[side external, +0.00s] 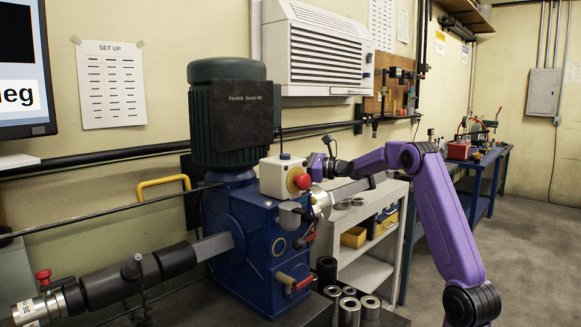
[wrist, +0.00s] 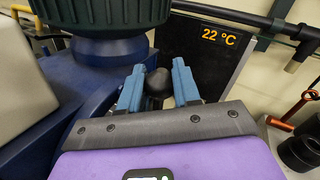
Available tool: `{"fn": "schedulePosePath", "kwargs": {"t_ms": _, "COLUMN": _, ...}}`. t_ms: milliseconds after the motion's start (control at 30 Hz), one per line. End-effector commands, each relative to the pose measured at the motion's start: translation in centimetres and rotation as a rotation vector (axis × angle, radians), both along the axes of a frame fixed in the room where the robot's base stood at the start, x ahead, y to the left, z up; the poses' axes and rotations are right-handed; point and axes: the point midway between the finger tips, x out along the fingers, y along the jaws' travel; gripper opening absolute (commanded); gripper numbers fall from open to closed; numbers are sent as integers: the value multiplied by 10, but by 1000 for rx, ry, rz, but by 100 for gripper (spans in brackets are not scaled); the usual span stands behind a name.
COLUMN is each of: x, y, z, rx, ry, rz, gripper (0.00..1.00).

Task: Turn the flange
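The blue gearbox (side external: 255,235) stands on the bench under a dark green motor (side external: 228,115). My gripper (side external: 318,168) is beside the upper right of the gearbox, next to the white box with the red button (side external: 301,181). In the wrist view, my gripper (wrist: 158,78) has its two blue-grey fingers apart. A dark round knob (wrist: 158,83) shows between them. I cannot tell whether they touch it.
A grey shaft with a black sleeve (side external: 125,280) extends left from the gearbox. Several metal rings (side external: 349,305) stand on the bench at the front. A white shelf (side external: 368,265) with bins is behind my arm. A black pipe (side external: 110,158) runs along the wall.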

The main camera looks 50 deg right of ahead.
Motion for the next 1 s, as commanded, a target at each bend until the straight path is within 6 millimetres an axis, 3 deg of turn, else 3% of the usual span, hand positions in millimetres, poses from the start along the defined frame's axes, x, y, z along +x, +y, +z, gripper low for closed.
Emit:
{"fn": "schedulePosePath", "kwargs": {"t_ms": 233, "x": -10, "y": 0, "z": -3, "rx": 4, "ry": -53, "rz": 5, "gripper": 0}}
{"fn": "schedulePosePath", "kwargs": {"t_ms": 500, "x": -40, "y": 0, "z": -8, "rx": 4, "ry": -224, "rz": 2, "gripper": 0}}
{"fn": "schedulePosePath", "kwargs": {"t_ms": 700, "x": -56, "y": -1, "z": -13, "rx": 1, "ry": -243, "rz": -1, "gripper": 0}}
{"fn": "schedulePosePath", "kwargs": {"t_ms": 1000, "x": -59, "y": -1, "z": -15, "rx": 1, "ry": -239, "rz": 0, "gripper": 0}}
